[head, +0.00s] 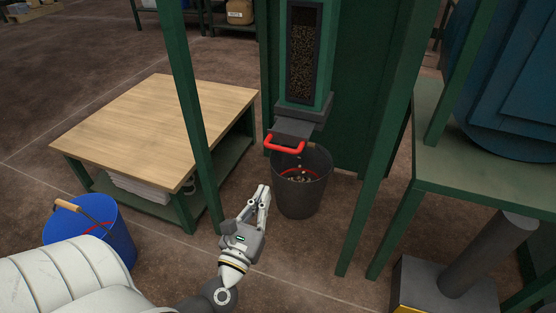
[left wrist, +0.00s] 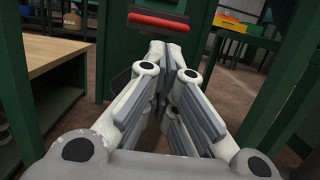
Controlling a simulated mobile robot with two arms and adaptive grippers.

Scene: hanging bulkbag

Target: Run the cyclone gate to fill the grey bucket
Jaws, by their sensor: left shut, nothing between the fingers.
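The grey bucket (head: 302,200) stands upright on the floor under the cyclone outlet. Some pale pieces and a red line show inside it, and a few pale specks show between outlet and bucket. The gate plate (head: 296,128) sticks out of the outlet, with a red handle (head: 284,144) at its front. The red handle also shows in the left wrist view (left wrist: 158,22), beyond my fingertips. A window (head: 303,60) above shows brown granules. My left gripper (head: 264,190) is shut and empty, below the handle and left of the bucket, apart from the handle.
A green frame post (head: 190,110) stands left of my left gripper, another (head: 385,150) to the right of the bucket. A wooden-topped table (head: 160,115) and a blue bucket (head: 95,235) are at left. A green stand (head: 470,185) is at right.

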